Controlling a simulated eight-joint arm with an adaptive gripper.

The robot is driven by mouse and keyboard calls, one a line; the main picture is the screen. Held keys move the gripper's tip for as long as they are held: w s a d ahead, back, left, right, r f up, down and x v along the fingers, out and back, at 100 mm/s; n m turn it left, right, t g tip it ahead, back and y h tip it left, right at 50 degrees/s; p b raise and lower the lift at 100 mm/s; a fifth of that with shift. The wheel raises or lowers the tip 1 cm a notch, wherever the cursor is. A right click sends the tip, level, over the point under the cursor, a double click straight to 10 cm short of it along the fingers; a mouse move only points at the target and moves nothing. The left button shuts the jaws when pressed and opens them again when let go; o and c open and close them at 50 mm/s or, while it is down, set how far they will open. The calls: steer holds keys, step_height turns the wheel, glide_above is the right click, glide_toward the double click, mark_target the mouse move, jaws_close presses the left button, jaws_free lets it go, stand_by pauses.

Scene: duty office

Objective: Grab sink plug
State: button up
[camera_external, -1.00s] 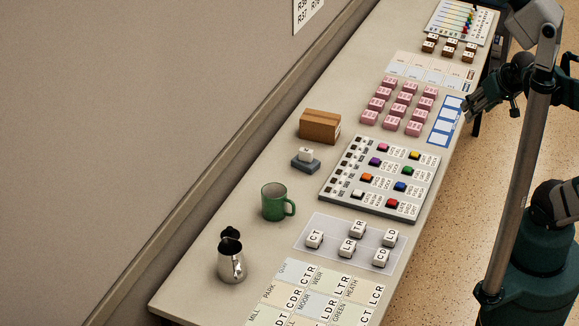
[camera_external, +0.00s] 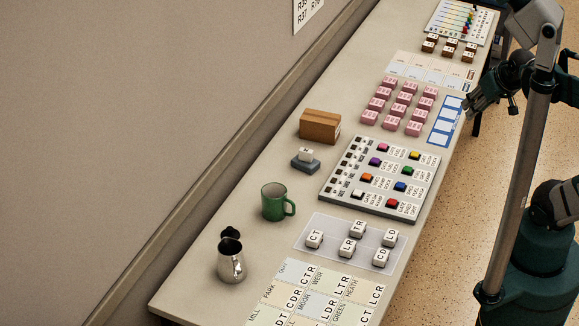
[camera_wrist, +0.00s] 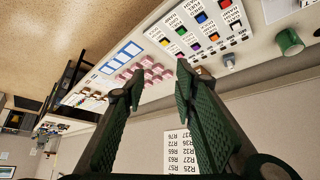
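A light board (camera_external: 340,201) lies on the long table and carries several coloured plugs, each beside a small printed label. They include a magenta plug (camera_external: 383,147), a yellow plug (camera_external: 415,155), an orange plug (camera_external: 366,177), a blue plug (camera_external: 400,186) and a red plug (camera_external: 391,202). My gripper (camera_external: 474,106) is beyond the board, at the table's right edge. In the wrist view my gripper (camera_wrist: 158,84) has its fingers apart with nothing between them; the board shows upside down above.
Pink labelled blocks (camera_external: 390,95) and a blue-framed card (camera_external: 432,139) lie beyond the board. A brown box (camera_external: 320,124), a grey-blue stand with a white block (camera_external: 305,164), a green mug (camera_external: 273,204) and a metal jug (camera_external: 231,262) stand to the left. White tiles (camera_external: 314,239) lie in front.

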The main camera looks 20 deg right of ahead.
steer(key=w+a+r+n+g, duration=0.1)
steer(key=w+a+r+n, duration=0.2)
steer(key=w+a, duration=0.5)
steer(key=w+a+f+n+g+y+b, duration=0.1)
steer(key=w+a+n, duration=0.2)
steer(key=w+a, duration=0.35)
steer(key=w+a+f+n+g, duration=0.15)
steer(key=w+a, duration=0.25)
steer(key=a, duration=0.6)
steer(key=n+g+h+b, duration=0.1)
steer(key=n+g, duration=0.3)
steer(key=n, duration=0.8)
glide_above(229, 227)
steer(key=shift+t, duration=0.25)
steer(key=f, duration=2.7)
steer(key=shift+w+d+f, duration=0.15)
steer(key=shift+d+f, duration=0.05)
steer(key=shift+f, duration=0.2)
steer(key=shift+s+a+f, duration=0.2)
steer(key=shift+a+f, duration=0.05)
steer(key=shift+f, duration=0.05)
steer(key=shift+f, duration=1.3)
